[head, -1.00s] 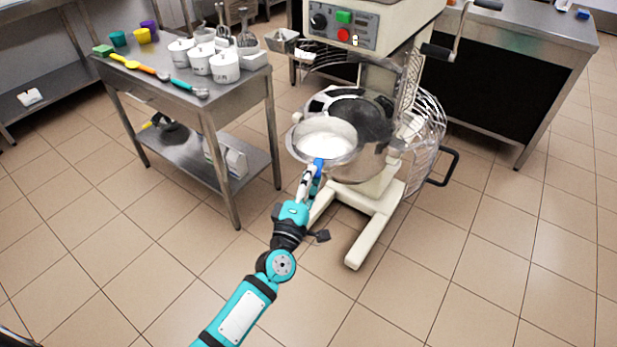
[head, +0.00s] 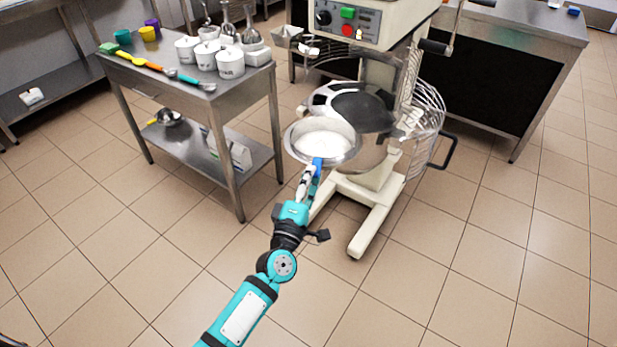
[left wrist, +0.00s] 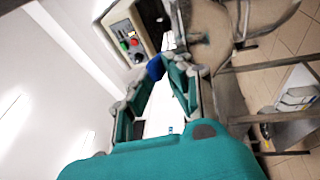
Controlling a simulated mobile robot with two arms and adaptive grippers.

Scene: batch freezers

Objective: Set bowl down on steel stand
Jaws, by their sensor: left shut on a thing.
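A round steel bowl (head: 297,156) with white contents is held in the air in front of the mixer, roughly level. My left gripper (head: 317,165) is shut at its near rim, where a blue piece shows between the fingertips. The left wrist view shows the teal fingers (left wrist: 157,75) around the blue piece (left wrist: 155,68); the bowl cannot be made out clearly there. A steel stand (head: 235,97) with a lower shelf is left of the bowl, apart from it. My right gripper is not in view.
A dark-fronted steel table (head: 540,40) stands right. The tiled floor in front is clear.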

